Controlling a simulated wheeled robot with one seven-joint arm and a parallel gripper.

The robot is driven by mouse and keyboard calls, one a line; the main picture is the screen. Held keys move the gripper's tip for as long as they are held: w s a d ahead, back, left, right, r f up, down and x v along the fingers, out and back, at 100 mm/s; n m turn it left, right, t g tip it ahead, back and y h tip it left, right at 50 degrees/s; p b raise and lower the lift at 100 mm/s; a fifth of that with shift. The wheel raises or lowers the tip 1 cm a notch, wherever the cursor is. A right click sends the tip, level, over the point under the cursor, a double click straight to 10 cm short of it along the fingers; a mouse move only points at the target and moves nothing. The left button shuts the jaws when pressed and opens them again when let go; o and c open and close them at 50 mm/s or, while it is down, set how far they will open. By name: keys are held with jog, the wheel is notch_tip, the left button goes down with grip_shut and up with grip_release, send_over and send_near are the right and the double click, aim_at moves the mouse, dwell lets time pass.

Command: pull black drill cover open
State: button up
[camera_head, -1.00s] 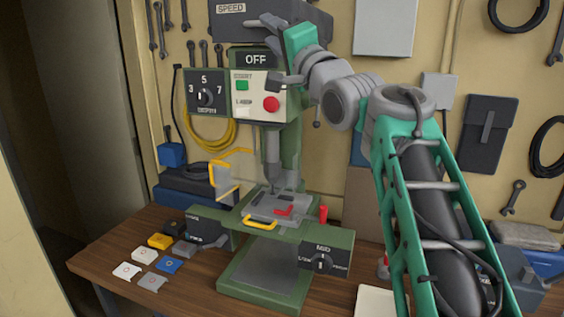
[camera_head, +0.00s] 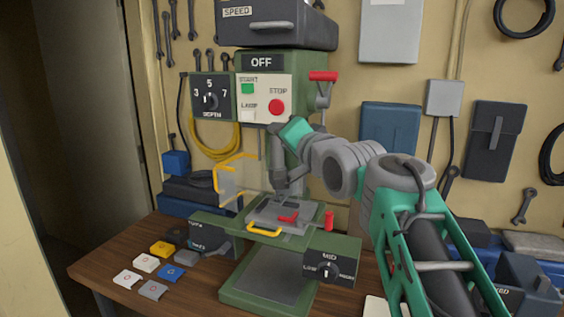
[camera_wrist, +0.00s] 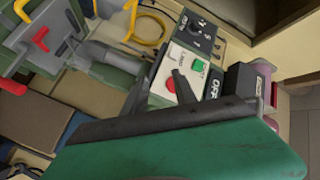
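The black drill cover (camera_head: 270,32) is a dark box labelled SPEED on top of the green drill press, with a grey bar handle (camera_head: 282,25) across its front. It looks closed. In the wrist view part of the cover (camera_wrist: 244,92) shows at the right. My gripper (camera_head: 277,155) is well below the cover, in front of the drill's lower head and chuck, and empty. Its dark fingers (camera_wrist: 167,68) look spread apart in the wrist view. They do not touch the cover.
The control panel (camera_head: 264,98) reads OFF above its buttons. A red-topped lever (camera_head: 323,77) stands at the head's right. A yellow-framed clear guard (camera_head: 229,180) and a vise (camera_head: 283,213) are lower down. Several coloured tiles lie on the wooden bench (camera_head: 108,250) at left.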

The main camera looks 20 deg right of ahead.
jog(key=shift+n+g, duration=0.3)
jog(key=shift+g, duration=0.4)
jog(key=f, duration=0.5)
jog(key=shift+s+a, duration=0.15)
jog(key=shift+s, duration=0.1)
